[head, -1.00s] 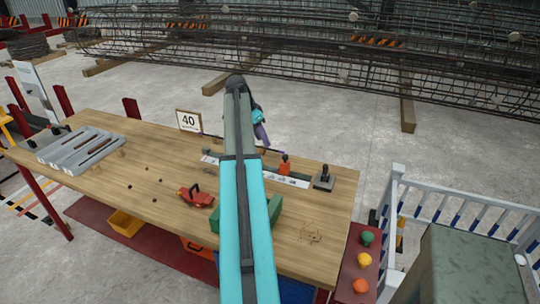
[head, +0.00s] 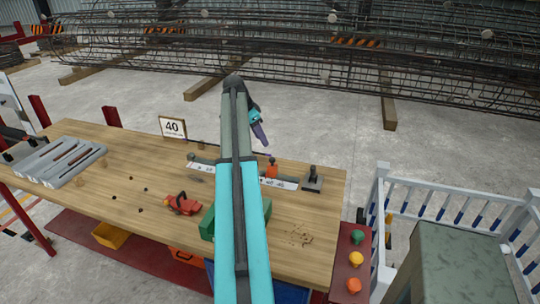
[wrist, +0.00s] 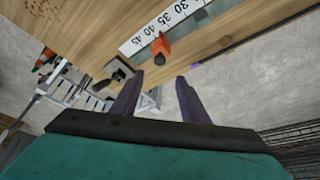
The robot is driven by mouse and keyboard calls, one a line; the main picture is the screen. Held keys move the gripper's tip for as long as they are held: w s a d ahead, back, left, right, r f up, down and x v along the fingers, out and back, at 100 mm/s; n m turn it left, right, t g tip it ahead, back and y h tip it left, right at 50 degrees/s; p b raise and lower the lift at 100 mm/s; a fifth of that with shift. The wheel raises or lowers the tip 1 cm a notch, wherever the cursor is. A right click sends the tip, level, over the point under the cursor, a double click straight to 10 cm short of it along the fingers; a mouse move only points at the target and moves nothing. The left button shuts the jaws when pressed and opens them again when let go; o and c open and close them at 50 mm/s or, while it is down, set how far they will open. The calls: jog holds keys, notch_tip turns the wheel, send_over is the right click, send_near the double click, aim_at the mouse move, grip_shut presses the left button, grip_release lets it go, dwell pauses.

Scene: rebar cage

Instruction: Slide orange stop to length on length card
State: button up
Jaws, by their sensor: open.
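The length card (head: 173,127) stands at the bench's far edge and reads 40. The orange stop (head: 271,171) sits upright on the rail at the scale strip (head: 284,183). In the wrist view the orange stop (wrist: 160,48) stands beside the strip's 40 and 45 marks; its exact reading is unclear. The scale strip (wrist: 196,17) shows 30 to 45 there. My gripper (head: 264,143) hangs beyond the rail at the bench's far side. In the wrist view my gripper (wrist: 158,92) has its purple fingers apart and empty, with the stop in line with the gap but clear of it.
A dark upright fixture (head: 313,178) stands at the strip's right end. A red tool (head: 182,204) and a green block (head: 207,222) lie nearer. A grey tray (head: 57,162) holds bars at left. My arm hides the bench middle. White railing (head: 450,190) stands right.

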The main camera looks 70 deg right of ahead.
aim_at(272, 158)
jog(key=p+x, duration=0.3)
jog(key=x, duration=0.9)
jog(key=shift+d+p, duration=0.1)
jog(key=shift+p, duration=0.2)
grip_shut()
